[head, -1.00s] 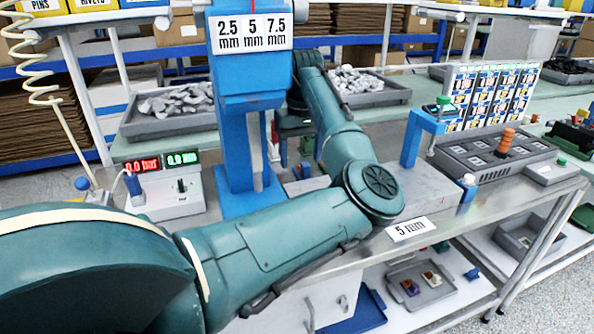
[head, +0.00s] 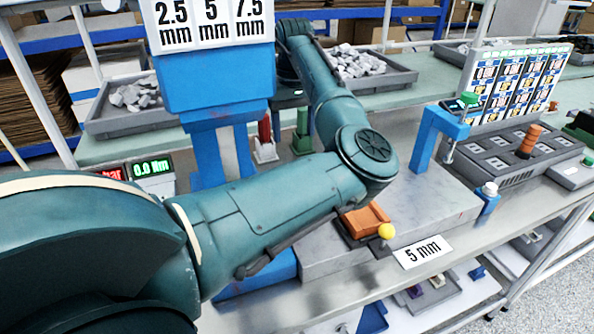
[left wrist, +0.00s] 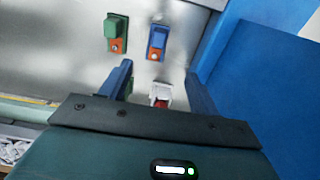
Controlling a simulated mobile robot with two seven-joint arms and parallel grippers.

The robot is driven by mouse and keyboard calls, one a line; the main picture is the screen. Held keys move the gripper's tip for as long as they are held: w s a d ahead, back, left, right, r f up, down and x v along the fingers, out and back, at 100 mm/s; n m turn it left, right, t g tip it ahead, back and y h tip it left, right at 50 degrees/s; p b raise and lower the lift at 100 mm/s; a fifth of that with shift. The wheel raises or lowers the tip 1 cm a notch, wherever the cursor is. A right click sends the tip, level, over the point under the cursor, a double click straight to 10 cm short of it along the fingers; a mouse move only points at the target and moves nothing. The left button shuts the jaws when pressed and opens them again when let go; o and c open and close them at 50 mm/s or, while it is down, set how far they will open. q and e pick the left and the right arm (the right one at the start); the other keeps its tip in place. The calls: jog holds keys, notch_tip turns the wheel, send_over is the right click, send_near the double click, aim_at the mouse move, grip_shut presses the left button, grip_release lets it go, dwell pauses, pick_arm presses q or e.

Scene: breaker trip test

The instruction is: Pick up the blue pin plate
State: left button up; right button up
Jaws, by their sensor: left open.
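The blue pin plate (left wrist: 157,42) stands on an orange base on the metal bench top in the left wrist view, beyond my fingertips. A green plate (left wrist: 116,32) on a similar base is left of it. My left gripper (left wrist: 160,72) is open, its two blue fingers apart and not touching the blue plate. A white and red piece (left wrist: 160,95) shows between the fingers, nearer the palm. In the head view the gripper body (head: 290,98) is partly behind the blue press, its fingertips unclear. Red (head: 265,138) and green (head: 302,130) pieces stand below; I cannot make out the blue plate there.
The blue press (head: 214,85) stands close beside my left arm; its blue side (left wrist: 265,85) fills the wrist view's right. An orange block (head: 364,219) with a yellow knob, a blue clamp (head: 430,130) and a grey slotted tray (head: 497,150) are at right. Grey bins lie behind.

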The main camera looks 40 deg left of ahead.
pick_arm(q)
notch_tip(320, 180, down, 7)
jog(key=shift+s+d, duration=0.1)
jog(key=shift+d, duration=0.05)
jog(key=shift+w+d+f, duration=0.1)
jog(key=shift+w+f, duration=0.05)
jog(key=shift+f, duration=1.3)
jog(key=shift+w+d+f, duration=0.1)
jog(key=shift+f, duration=1.3)
jog(key=shift+c, duration=0.5)
jog(key=c, duration=1)
